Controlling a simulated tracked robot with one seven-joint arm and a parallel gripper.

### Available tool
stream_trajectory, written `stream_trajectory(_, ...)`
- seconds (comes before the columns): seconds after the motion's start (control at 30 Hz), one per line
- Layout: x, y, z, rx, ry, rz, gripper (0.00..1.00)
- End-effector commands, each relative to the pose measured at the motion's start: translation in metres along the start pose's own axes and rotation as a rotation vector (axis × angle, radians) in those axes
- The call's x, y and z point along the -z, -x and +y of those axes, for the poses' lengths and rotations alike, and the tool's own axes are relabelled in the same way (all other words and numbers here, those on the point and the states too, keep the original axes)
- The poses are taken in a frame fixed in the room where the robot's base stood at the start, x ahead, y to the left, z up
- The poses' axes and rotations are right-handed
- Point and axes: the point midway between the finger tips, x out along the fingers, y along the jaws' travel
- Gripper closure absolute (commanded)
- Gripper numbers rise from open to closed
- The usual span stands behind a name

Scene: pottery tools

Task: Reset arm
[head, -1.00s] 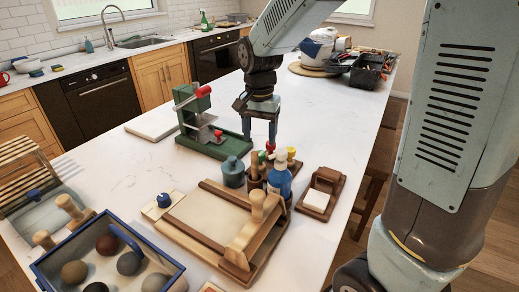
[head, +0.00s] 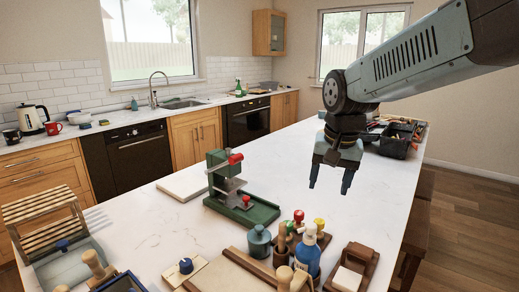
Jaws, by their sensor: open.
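My gripper (head: 328,188) hangs from my arm at the right of the head view, fingers pointing down. It is open and empty, above the white countertop (head: 150,225). It is to the right of the green press (head: 240,195) and beyond the group of tool handles and bottles. Nothing is between the fingertips.
Near the front are a teal jar (head: 259,241), a blue bottle (head: 307,256), a wooden tray with a white block (head: 347,278) and a wooden slab board (head: 232,273). A black tool bin (head: 397,141) stands farther back at right. The counter's middle left is clear.

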Motion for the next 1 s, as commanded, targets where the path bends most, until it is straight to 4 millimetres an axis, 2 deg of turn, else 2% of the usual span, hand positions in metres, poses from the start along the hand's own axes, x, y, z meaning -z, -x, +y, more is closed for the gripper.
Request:
stream_trajectory(0.23, -0.026, 0.025, 0.042, 0.023, 0.095, 0.107, 0.36)
stream_trajectory(0.5, -0.058, 0.040, 0.079, 0.020, 0.202, 0.221, 0.36)
stream_trajectory(0.73, -0.076, 0.044, 0.096, 0.006, 0.265, 0.286, 0.36)
stream_trajectory(1.0, -0.080, 0.045, 0.100, 0.001, 0.281, 0.298, 0.36)
